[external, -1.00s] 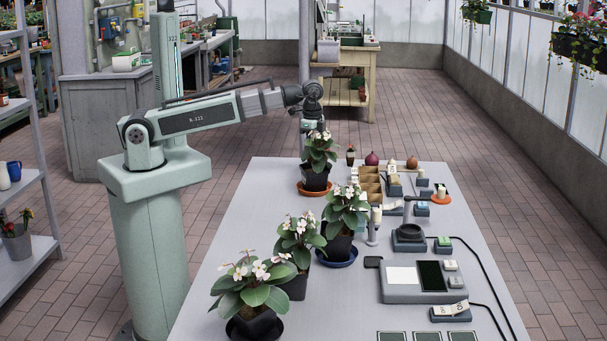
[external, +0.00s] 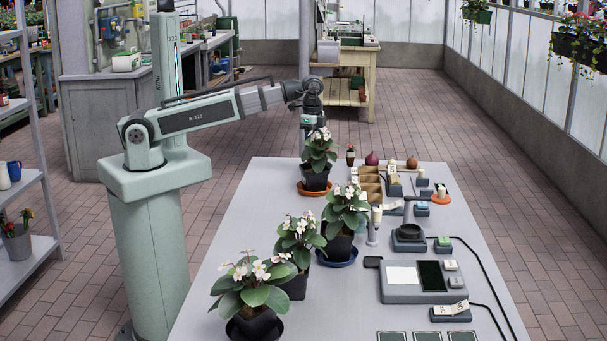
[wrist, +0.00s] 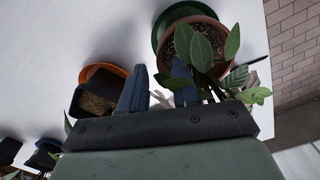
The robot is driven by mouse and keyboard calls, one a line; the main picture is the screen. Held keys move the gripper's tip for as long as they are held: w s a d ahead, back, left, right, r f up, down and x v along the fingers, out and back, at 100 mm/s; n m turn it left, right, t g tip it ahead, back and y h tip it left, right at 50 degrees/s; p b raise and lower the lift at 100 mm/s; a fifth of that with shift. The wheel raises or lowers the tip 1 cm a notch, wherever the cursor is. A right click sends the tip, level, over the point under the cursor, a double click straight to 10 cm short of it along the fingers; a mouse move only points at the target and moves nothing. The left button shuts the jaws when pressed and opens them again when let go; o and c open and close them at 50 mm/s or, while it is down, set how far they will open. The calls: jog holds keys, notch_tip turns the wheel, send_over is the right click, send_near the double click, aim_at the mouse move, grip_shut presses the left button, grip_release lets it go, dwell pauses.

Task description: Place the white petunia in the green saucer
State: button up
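A green saucer (wrist: 172,13) shows at the top of the wrist view, with a reddish-brown pot (wrist: 166,45) over it; I cannot tell whether they touch. Dark soil and broad green leaves (wrist: 208,48) show in that pot. My gripper (wrist: 160,72) is open, its right finger close to this pot's near rim. Pale petals (wrist: 158,97) show between and below the fingers. In the external view the fingertips and green saucer are hidden behind a white-flowered plant (external: 318,150). I cannot tell which plant is the petunia.
A dark pot (wrist: 88,98) stands in an orange saucer (wrist: 112,70), left of the fingers. Several white-flowered plants line the table's left side, one in a blue saucer (external: 338,262). A scale-like device (external: 415,283) and cables occupy the right.

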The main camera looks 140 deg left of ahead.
notch_tip(320, 180, up, 10)
jog(key=shift+r, duration=0.2)
dwell(0.3)
